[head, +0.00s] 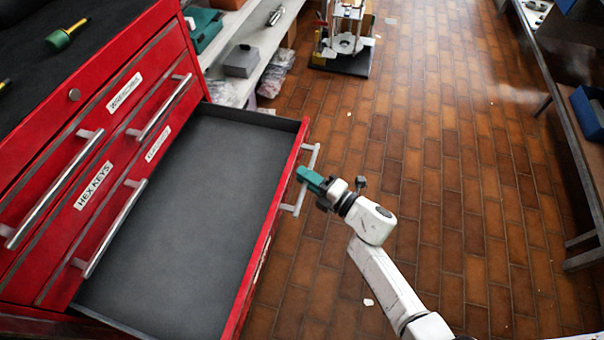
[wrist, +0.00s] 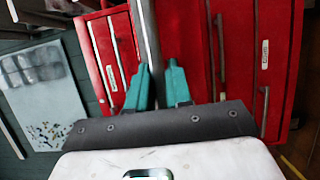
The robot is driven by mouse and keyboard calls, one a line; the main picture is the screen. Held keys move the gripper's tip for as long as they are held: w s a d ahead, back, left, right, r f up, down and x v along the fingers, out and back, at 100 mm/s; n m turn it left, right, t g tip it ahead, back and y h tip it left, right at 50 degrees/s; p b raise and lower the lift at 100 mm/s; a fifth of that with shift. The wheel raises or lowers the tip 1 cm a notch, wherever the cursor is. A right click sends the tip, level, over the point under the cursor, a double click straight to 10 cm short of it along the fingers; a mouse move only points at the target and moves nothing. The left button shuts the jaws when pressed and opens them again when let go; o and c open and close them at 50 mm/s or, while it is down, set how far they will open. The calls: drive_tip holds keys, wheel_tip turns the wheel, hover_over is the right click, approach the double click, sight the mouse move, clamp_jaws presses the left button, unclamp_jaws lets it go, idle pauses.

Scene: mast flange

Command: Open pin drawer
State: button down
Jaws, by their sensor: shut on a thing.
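A red tool chest (head: 60,190) stands at the left of the head view. One wide drawer (head: 200,200) is pulled far out. Its inside is dark grey and looks empty. The label on its front is too steeply angled to read, so I cannot tell that it is the pin drawer. My gripper (head: 303,178), with teal fingers, is at the silver bar handle (head: 312,158) on the drawer front. In the wrist view the teal fingers (wrist: 158,78) sit on either side of the handle bar (wrist: 147,35), shut on it.
Closed drawers with bar handles, one labelled HEX KEYS (head: 93,186), are beside the open drawer. A green-handled tool (head: 62,38) lies on the chest top. A workbench (head: 262,40) is behind and another bench (head: 570,95) is at right. The brick-tiled floor (head: 450,150) between is mostly clear.

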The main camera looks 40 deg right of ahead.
drive_tip(key=shift+f, duration=0.1)
drive_tip(key=c, duration=1.1)
unclamp_jaws()
drive_tip(key=v, duration=1)
drive_tip(key=shift+s+d, duration=0.15)
drive_tip(key=shift+s, duration=0.15)
